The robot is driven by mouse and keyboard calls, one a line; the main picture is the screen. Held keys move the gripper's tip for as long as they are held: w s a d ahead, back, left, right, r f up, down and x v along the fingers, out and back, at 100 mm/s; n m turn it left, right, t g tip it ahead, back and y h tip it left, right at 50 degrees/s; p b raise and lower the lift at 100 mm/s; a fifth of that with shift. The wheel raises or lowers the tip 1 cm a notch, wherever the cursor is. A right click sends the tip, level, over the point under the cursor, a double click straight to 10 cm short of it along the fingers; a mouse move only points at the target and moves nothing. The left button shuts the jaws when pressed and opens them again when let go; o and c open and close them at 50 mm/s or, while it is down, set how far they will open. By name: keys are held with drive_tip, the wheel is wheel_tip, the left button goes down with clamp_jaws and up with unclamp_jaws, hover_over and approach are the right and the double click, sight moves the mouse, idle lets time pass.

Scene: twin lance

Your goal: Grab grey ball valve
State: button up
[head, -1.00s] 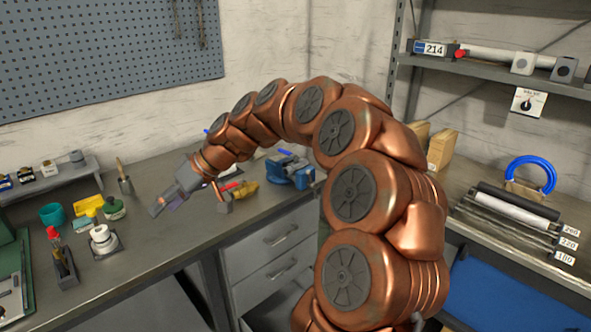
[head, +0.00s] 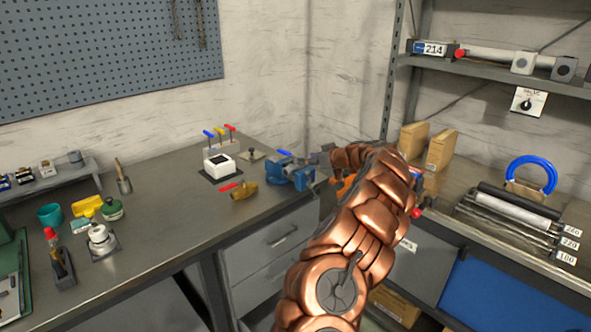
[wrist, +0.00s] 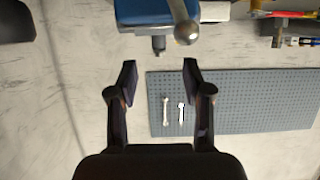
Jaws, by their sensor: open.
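My gripper (wrist: 160,68) is open and empty in the wrist view, its two dark fingers well apart. Above the fingertips in that picture is a blue body with a grey rod ending in a ball (wrist: 187,33), which looks like part of the blue vise (head: 292,172). In the head view my arm covers the right of the bench corner, and my gripper is mostly hidden behind it near the vise. I cannot pick out a grey ball valve for certain. A brass valve (head: 243,190) with a red lever (head: 231,186) lies on the bench left of the vise.
A white box (head: 218,166) with several coloured levers behind it stands on the left bench. A grey pegboard (wrist: 235,100) with two wrenches hangs on the wall. A shelf (head: 505,78) carries a pipe. Orange and red parts show behind my arm. The left bench's middle is clear.

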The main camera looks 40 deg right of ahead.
sight(297, 158)
drive_tip(key=shift+p+x, duration=0.4)
drive_tip(key=shift+x, duration=0.95)
drive_tip(key=shift+r+p+x, duration=0.15)
drive_tip(key=shift+p+x, duration=0.35)
drive_tip(key=shift+x, duration=0.2)
drive_tip(key=shift+r+p+x, duration=0.15)
drive_tip(key=shift+p+x, duration=0.3)
drive_tip(key=shift+x, duration=0.25)
drive_tip(key=shift+p+x, duration=0.3)
drive_tip(key=shift+x, duration=0.95)
drive_tip(key=shift+d, duration=0.1)
drive_tip(key=shift+c, duration=0.3)
clamp_jaws()
